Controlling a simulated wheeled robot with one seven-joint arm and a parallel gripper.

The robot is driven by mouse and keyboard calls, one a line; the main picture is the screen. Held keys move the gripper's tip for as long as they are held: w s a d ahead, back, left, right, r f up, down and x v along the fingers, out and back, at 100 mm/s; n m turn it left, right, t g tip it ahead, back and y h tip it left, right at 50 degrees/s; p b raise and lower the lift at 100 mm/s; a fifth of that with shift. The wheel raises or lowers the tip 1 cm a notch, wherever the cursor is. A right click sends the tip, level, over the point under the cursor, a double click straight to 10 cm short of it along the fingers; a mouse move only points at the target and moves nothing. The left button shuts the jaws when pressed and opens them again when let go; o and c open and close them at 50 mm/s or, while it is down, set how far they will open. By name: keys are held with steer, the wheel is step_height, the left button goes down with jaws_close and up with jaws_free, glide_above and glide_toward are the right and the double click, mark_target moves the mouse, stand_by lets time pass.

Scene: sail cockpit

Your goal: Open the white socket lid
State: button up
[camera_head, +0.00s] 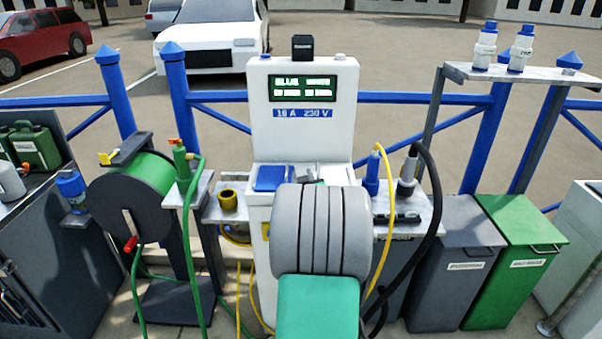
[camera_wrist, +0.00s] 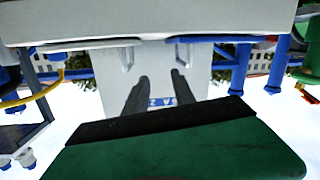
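The white shore-power pedestal (camera_head: 303,120) stands in the middle of the head view, with a lit display and a "16 A 230 V" label. On its sloped shelf a blue lid (camera_head: 270,178) is at the left and the white socket lid (camera_head: 337,175) at the right. The white lid looks down, and its lower part is hidden behind my grey arm. In the wrist view, upside down, my gripper (camera_wrist: 160,77) has its two dark fingers apart with nothing between them. They point at the pedestal's front (camera_wrist: 195,75). Contact with the lid cannot be seen.
A blue plug (camera_head: 371,172) with a yellow cable and a black-cabled plug (camera_head: 407,172) stand close right of the pedestal. A green hose reel (camera_head: 140,200) is at the left. Grey (camera_head: 455,260) and green (camera_head: 522,250) bins stand at the right. Blue railing (camera_head: 225,97) runs behind.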

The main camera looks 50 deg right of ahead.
steer(key=m+h+b, duration=0.1)
steer(key=h, duration=0.1)
glide_toward(317, 164)
steer(key=shift+x, duration=1.2)
steer(key=shift+s+d+f+b, duration=0.2)
steer(key=shift+f+b, duration=0.1)
steer(key=shift+b, duration=0.15)
steer(key=shift+a, duration=0.1)
steer(key=shift+w+r, duration=0.1)
steer(key=shift+w, duration=0.25)
steer(key=x, duration=0.7)
steer(key=shift+w, duration=0.1)
steer(key=shift+d, duration=0.2)
steer(key=shift+c, duration=0.5)
jaws_close()
